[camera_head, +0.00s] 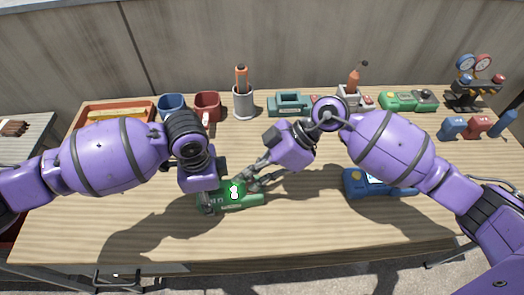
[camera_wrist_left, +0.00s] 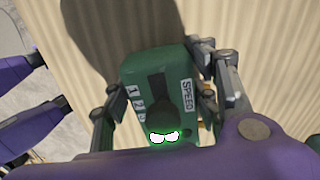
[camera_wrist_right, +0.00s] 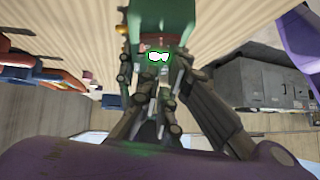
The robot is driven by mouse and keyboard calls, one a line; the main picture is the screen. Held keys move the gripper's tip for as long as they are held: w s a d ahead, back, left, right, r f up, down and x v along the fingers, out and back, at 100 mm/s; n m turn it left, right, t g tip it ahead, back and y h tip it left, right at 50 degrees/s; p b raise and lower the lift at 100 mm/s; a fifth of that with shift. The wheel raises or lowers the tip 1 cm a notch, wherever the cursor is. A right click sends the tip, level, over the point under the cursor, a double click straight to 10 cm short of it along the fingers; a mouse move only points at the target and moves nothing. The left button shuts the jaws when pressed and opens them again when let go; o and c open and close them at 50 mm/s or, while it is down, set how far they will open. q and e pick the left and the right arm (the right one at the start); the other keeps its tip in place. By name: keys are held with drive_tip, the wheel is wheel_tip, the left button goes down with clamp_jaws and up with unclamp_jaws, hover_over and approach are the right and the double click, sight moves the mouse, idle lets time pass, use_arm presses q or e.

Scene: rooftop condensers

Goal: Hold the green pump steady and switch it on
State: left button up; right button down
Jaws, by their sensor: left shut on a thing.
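The green pump (camera_head: 247,201) lies on the wooden bench in front of me. A white-and-green light (camera_head: 235,189) glows on it. The pump also shows in the left wrist view (camera_wrist_left: 153,66), with a dark lever or knob, a number scale and a "SPEED" label. My left gripper (camera_head: 208,204) is shut on the pump's left end, one finger on each side. My right gripper (camera_head: 256,181) is at the pump near the light. In the right wrist view its fingers come close together in front of the glow (camera_wrist_right: 158,56); whether they touch the pump is unclear.
A blue device (camera_head: 358,183) lies to the right, partly under my right arm. Along the back stand an orange tray (camera_head: 88,108), blue and red mugs (camera_head: 207,105), a grey tool cup (camera_head: 243,101), green devices (camera_head: 400,101) and a gauge set (camera_head: 474,92). The bench front is clear.

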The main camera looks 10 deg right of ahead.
drive_tip(key=shift+w, duration=0.6)
drive_tip(key=shift+r, duration=0.25)
drive_tip(key=r, duration=0.4)
drive_tip(key=shift+s+d+r, duration=0.15)
drive_tip(key=shift+s+d, duration=0.1)
drive_tip(key=shift+s, duration=0.05)
drive_tip(key=s+v, duration=0.1)
drive_tip(key=v, duration=0.8)
drive_tip(key=shift+s, duration=0.4)
drive_tip(key=shift+d, duration=0.15)
use_arm(q)
drive_tip(key=o, duration=1.8)
